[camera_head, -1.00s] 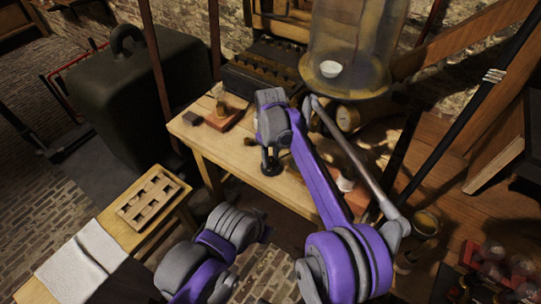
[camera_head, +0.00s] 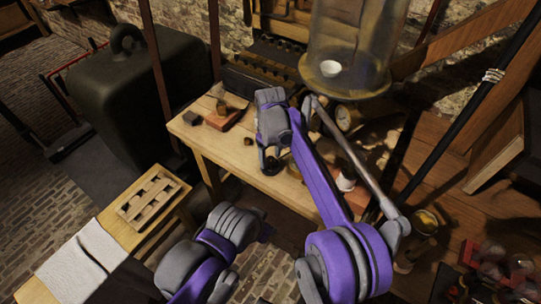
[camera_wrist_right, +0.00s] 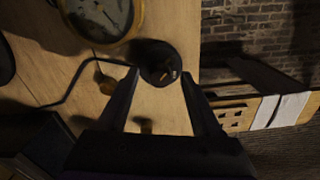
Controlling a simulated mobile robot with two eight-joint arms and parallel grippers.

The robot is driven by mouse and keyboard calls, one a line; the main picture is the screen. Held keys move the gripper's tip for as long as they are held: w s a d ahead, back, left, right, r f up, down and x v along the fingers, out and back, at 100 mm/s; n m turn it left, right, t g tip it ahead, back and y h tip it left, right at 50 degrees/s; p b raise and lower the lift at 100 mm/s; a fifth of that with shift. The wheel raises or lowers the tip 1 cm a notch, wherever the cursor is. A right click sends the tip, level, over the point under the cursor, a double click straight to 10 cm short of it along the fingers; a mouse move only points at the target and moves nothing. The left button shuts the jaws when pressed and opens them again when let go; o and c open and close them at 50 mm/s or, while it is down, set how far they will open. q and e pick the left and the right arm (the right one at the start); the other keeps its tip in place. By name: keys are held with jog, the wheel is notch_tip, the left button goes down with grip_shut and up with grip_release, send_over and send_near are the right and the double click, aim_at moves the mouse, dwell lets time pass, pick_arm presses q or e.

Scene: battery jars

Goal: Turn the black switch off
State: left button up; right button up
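The black switch (camera_head: 271,169) has a round dark base and sits near the front edge of the wooden table (camera_head: 215,150). In the right wrist view the switch (camera_wrist_right: 158,62) shows as a dark disc with a small brass-coloured part, just beyond the fingertips. My right gripper (camera_head: 270,152) points down over the switch and partly hides it. In the wrist view its two fingers (camera_wrist_right: 160,77) stand apart with nothing held between them. I cannot tell whether a fingertip touches the switch. My left gripper does not show.
A brass-rimmed dial (camera_wrist_right: 100,15) lies beside the switch in the wrist view. A glass bell jar (camera_head: 350,50) stands at the back of the table. A slotted wooden rack (camera_head: 137,213) and white cloth (camera_head: 80,262) lie at lower left.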

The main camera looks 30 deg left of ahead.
aim_at(270, 159)
jog(key=shift+r, duration=0.1)
notch_tip(270, 159, up, 11)
jog(key=p, duration=0.1)
dwell(0.5)
jog(key=shift+f, duration=0.2)
